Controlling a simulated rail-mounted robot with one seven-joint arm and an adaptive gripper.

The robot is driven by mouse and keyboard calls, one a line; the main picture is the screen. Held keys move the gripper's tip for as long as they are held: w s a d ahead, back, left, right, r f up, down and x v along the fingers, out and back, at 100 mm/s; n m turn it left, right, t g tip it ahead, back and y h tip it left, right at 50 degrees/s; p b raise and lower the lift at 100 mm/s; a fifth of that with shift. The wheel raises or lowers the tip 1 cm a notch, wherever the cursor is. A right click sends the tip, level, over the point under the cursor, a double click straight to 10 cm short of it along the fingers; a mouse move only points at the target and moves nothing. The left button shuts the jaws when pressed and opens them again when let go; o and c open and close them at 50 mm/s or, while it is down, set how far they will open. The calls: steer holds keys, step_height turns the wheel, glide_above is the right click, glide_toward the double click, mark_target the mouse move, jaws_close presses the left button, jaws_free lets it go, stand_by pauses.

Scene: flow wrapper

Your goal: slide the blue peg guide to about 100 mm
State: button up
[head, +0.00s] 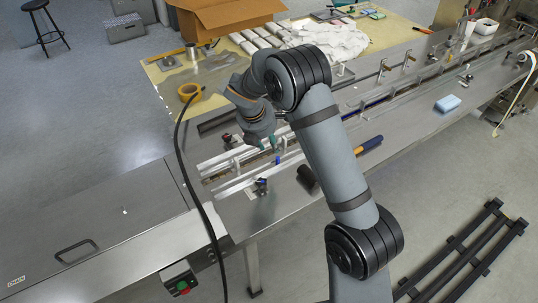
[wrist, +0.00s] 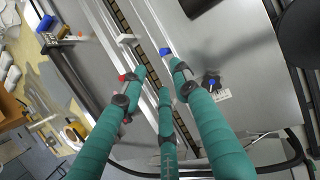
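A blue peg (wrist: 166,51) stands by the pale rail in the wrist view, just beyond my right fingertip. I cannot tell whether they touch. In the head view a blue piece (head: 277,160) shows below my fingers. A black clamp with a blue part (wrist: 213,82) sits to the right, beside a small white scale label (wrist: 222,96); the clamp also shows in the head view (head: 262,185). The scale's numbers are too small to read. My gripper (wrist: 160,75) has its teal fingers spread, with nothing held between them. In the head view my gripper (head: 268,143) is low over the rails.
A red-tipped piece (wrist: 122,77) is partly hidden by my left finger. A dark channel (wrist: 146,45) runs between the rails. A dark cylinder (head: 308,179), a screwdriver (head: 369,145) and a blue block (head: 448,103) lie on the bench to the right. A black cable crosses at left.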

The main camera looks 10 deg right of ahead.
mark_target(278, 157)
steer(key=d+f+n, duration=0.1)
steer(key=f, duration=0.2)
steer(key=w+d+f+p, duration=0.1)
steer(key=f, duration=0.2)
steer(key=w+d+f+n, duration=0.1)
steer(key=f, duration=0.2)
steer(key=shift+w+d+f+n+p, duration=0.1)
steer(key=shift+w+f+n+p, duration=0.05)
steer(key=shift+f+n+p, duration=0.2)
steer(key=shift+c, duration=1)
steer(key=c, duration=0.5)
jaws_close()
steer(key=shift+d, duration=0.1)
